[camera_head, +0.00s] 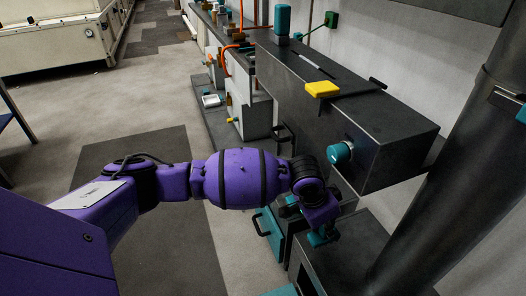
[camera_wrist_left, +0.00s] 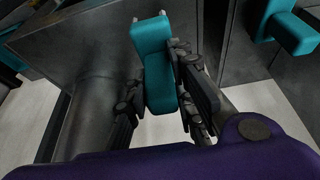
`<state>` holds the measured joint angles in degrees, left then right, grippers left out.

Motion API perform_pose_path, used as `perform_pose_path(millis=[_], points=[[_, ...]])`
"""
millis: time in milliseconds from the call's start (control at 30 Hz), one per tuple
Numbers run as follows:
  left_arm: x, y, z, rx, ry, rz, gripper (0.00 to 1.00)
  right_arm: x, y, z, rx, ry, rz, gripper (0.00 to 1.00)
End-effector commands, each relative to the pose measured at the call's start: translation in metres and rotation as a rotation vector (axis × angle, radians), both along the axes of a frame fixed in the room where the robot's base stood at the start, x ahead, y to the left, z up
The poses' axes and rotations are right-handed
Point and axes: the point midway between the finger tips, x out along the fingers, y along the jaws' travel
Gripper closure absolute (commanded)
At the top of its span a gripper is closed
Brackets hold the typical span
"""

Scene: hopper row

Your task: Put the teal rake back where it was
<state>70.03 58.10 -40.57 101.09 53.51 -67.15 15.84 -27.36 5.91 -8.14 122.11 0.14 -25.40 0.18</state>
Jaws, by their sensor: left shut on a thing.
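My left gripper (camera_wrist_left: 160,118) is shut on a teal piece, which I take to be the teal rake (camera_wrist_left: 153,68). In the left wrist view the piece stands lengthwise between the dark fingers, with two small pale pins at its far end. In the head view my left gripper (camera_head: 322,236) is low, below the front end of a dark hopper box (camera_head: 395,152). Only small teal parts show around it there, and the wrist hides much of the held piece. My right gripper is not in view.
A teal knob (camera_head: 340,152) sticks out of the hopper box above my wrist. A yellow block (camera_head: 322,89) sits at its top edge. A teal panel with a black handle (camera_head: 268,232) stands left of my gripper. A thick dark pipe (camera_head: 445,165) rises at right.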

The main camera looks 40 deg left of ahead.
Motion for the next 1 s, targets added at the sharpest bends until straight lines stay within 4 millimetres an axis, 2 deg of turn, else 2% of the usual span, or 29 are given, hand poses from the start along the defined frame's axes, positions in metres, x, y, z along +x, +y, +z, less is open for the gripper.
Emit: perform_pose_path(millis=[33,100,333,533,967,1000], points=[[0.01,-0.001,-0.007,-0.001,-0.007,0.0,1.0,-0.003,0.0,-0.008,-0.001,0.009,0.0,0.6],[0.015,-0.001,-0.012,-0.001,-0.008,0.0,1.0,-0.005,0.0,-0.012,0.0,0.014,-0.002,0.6],[0.026,-0.001,-0.022,-0.002,-0.011,0.0,1.0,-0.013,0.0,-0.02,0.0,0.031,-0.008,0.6],[0.028,0.0,-0.054,0.0,-0.007,-0.002,1.0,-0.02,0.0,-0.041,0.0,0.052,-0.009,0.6],[0.027,0.0,-0.057,-0.001,-0.009,0.001,1.0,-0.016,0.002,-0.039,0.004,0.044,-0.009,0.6],[0.027,0.0,-0.058,0.0,-0.008,0.0,0.73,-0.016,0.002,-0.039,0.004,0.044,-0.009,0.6]])
